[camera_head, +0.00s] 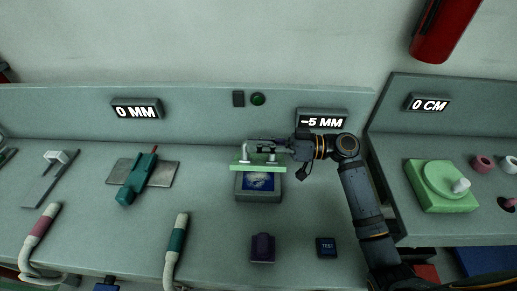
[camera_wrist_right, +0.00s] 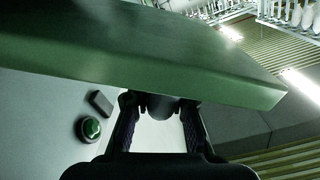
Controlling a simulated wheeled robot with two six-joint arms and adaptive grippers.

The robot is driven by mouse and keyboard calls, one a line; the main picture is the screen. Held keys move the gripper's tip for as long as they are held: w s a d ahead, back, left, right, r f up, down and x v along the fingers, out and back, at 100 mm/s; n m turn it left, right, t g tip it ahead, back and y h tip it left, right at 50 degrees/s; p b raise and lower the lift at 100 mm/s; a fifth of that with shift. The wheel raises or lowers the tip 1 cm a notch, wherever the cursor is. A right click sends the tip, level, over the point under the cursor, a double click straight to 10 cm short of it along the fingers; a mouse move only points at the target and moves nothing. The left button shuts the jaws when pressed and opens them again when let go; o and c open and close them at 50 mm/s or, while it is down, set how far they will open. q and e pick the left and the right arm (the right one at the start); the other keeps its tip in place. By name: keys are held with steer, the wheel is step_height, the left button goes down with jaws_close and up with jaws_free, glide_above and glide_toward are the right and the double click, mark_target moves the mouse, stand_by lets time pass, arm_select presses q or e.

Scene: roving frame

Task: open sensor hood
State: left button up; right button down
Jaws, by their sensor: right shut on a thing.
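The sensor hood is a light green slab (camera_head: 238,165) at the middle of the bench in the head view, at the back of a grey box (camera_head: 258,197) with a blue patterned face that shows uncovered. A white handle (camera_head: 245,152) stands on the hood. My right gripper (camera_head: 256,148) reaches in from the right and is shut on the handle. In the right wrist view the hood's green slab (camera_wrist_right: 150,55) fills the upper part, and the fingers of my right gripper (camera_wrist_right: 160,108) are at its lower edge; the grip is partly hidden there. My left gripper is not in view.
A "-5 MM" display (camera_head: 322,121) stands behind my right wrist. A dark purple block (camera_head: 262,247) and a TEST button (camera_head: 326,247) are in front of the box. A teal tool (camera_head: 137,180) lies left. A green dial unit (camera_head: 441,187) is on the right bench.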

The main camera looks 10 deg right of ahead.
steer(key=shift+r, duration=0.15)
steer(key=c, duration=1.2)
jaws_free()
steer(key=s+d, duration=0.2)
steer(key=d, duration=1)
steer(key=shift+s, duration=0.1)
